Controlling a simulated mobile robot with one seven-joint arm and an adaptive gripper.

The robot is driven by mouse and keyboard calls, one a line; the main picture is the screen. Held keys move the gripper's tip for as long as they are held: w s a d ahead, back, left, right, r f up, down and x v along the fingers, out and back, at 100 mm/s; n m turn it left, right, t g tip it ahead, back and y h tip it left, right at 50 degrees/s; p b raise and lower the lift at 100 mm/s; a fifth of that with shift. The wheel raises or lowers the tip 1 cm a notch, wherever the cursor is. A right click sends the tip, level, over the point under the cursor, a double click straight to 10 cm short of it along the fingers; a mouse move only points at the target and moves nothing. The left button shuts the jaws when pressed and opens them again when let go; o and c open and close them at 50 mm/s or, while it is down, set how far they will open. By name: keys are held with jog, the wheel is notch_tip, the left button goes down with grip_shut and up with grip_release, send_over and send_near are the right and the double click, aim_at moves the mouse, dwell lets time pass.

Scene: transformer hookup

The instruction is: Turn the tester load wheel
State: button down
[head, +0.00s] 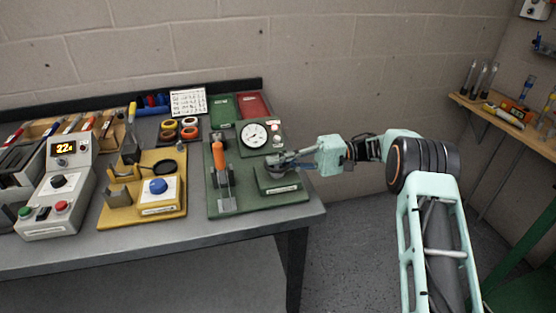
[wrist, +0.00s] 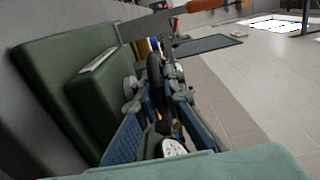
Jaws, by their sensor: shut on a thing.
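The green tester (head: 228,207) stands at the right end of the bench, with a white round dial gauge (head: 254,135) at its back and an orange-handled lever (head: 218,158) on its left. Its load wheel (head: 276,166) sits on the front right block, mostly covered by my gripper (head: 286,160), which reaches in from the right. In the wrist view the dark wheel rim (wrist: 155,75) lies between the fingers of my gripper (wrist: 155,92), which is shut on it. The wheel's far side is hidden there.
Left of the tester is a yellow fixture (head: 114,213) with a blue knob. A grey control box (head: 37,220) with a lit display stands farther left. Green and red folders (head: 252,106) lie behind. The bench's right edge is close beside the tester.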

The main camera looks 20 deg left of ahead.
jog(key=shift+a+n+g+h, duration=0.1)
jog(key=shift+n+g+h, duration=1.05)
jog(key=shift+g, duration=0.35)
jog(key=c, duration=2.3)
grip_release()
jog(key=shift+s, duration=0.1)
